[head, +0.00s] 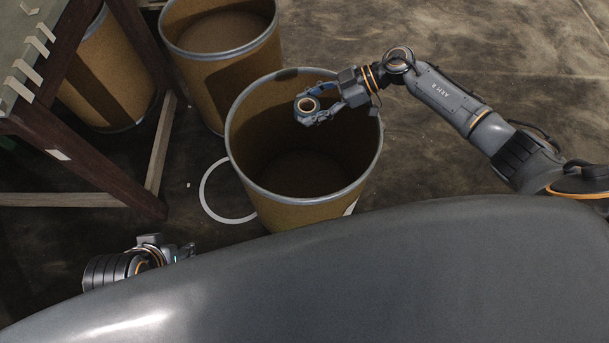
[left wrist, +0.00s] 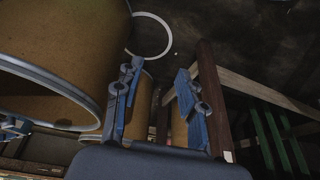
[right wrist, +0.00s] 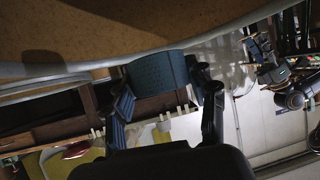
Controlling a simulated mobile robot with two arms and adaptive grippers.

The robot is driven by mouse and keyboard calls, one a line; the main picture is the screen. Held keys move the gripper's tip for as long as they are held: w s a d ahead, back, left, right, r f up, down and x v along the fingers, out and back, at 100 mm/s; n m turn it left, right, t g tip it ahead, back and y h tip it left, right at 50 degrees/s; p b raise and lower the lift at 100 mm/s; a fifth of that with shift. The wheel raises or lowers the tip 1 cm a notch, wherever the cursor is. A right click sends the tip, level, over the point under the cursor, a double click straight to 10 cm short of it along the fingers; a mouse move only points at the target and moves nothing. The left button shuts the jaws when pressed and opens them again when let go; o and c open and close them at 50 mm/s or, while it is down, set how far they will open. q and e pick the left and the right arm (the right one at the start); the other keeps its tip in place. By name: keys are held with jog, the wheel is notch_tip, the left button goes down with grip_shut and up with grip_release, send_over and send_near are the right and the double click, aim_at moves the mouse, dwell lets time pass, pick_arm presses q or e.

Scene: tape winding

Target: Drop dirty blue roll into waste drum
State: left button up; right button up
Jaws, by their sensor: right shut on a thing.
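The blue roll (head: 307,105), a short ring with a tan core, is held over the mouth of the nearest open brown drum (head: 290,214), which has a grey metal rim. My right gripper (head: 316,106) reaches in from the right and is shut on the roll. In the right wrist view the dark blue roll (right wrist: 160,72) sits between the blue-padded fingers. I cannot tell its exact height against the rim. My left gripper (head: 186,252) is low at the left of my body, partly hidden. In the left wrist view (left wrist: 158,72) its fingers are apart and empty.
A second brown drum (head: 228,65) stands behind the nearest one, and a third (head: 112,75) stands partly behind a wooden-legged table (head: 95,170) at the left. A white ring (head: 206,197) is on the floor. Open floor (head: 500,50) lies at the back right.

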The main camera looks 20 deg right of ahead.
jog(key=shift+f+b, duration=0.85)
jog(key=shift+b, duration=0.3)
jog(key=shift+f+b, duration=0.85)
jog(key=shift+b, duration=0.3)
pick_arm(q)
jog(key=w+d+r+t+h, duration=0.2)
jog(key=w+d+r+t, duration=0.1)
jog(key=w+r+t, duration=0.3)
jog(key=w+d+r+t+h, duration=0.1)
jog(key=w+d+r+t, duration=0.2)
jog(key=w+r+t, duration=0.4)
jog(key=w+r, duration=0.1)
jog(key=w, duration=0.1)
jog(key=shift+w+r+m+h, duration=0.3)
jog(key=shift+w+h, duration=0.1)
jog(key=shift+d, duration=0.1)
pick_arm(e)
jog(key=o, duration=1.2)
jog(key=shift+o, duration=0.2)
